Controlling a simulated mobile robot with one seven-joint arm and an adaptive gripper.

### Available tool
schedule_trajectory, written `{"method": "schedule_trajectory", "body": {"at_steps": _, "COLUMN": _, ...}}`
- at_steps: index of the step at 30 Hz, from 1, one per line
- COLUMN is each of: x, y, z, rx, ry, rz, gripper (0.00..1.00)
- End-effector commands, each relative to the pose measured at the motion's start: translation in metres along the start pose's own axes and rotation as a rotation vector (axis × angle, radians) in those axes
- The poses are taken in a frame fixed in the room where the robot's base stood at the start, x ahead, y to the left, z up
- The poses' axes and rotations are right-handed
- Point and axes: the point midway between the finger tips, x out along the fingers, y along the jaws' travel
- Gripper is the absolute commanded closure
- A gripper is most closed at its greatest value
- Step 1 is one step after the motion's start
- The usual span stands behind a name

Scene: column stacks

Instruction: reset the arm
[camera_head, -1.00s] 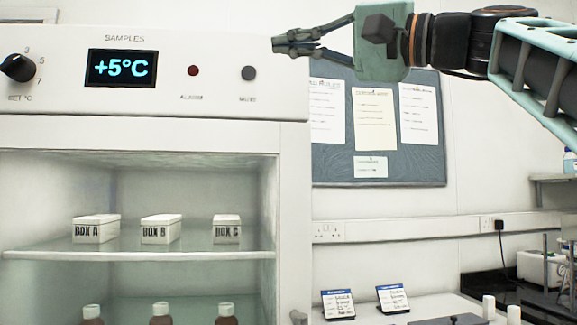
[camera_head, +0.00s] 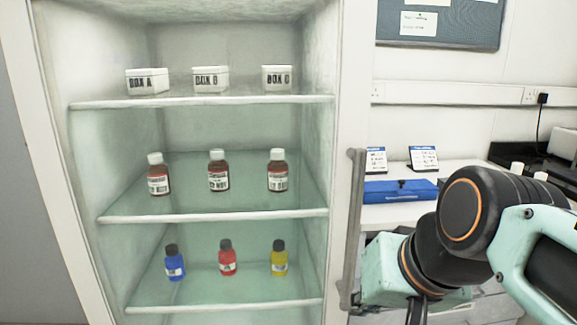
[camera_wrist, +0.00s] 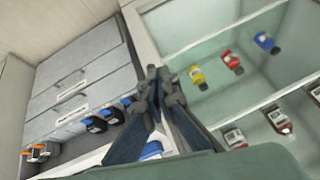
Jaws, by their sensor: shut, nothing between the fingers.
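My gripper (camera_wrist: 157,84) is shut and empty in the wrist view, its dark fingertips together. It hangs in front of the edge between the open cabinet and the drawers. In the head view my arm folds in from the lower right, and its wrist is beside the cabinet's door handle (camera_head: 353,225). The fingers are mostly cut off at the bottom edge there.
The open cabinet (camera_head: 215,216) holds white boxes (camera_head: 210,79), brown bottles (camera_head: 218,171) and blue, red and yellow bottles (camera_head: 227,258) on its shelves. A blue case (camera_head: 400,191) lies on the counter. Grey drawers (camera_wrist: 80,82) show in the wrist view.

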Motion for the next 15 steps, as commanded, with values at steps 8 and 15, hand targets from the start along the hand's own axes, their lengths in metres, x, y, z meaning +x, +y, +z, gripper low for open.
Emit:
{"method": "schedule_trajectory", "body": {"at_steps": 8, "x": -0.001, "y": 0.032, "z": 0.037, "rx": -0.119, "ry": -0.050, "rz": 0.167, "gripper": 1.00}}
{"method": "schedule_trajectory", "body": {"at_steps": 15, "x": -0.047, "y": 0.021, "z": 0.009, "rx": -0.118, "ry": -0.051, "rz": 0.164, "gripper": 1.00}}
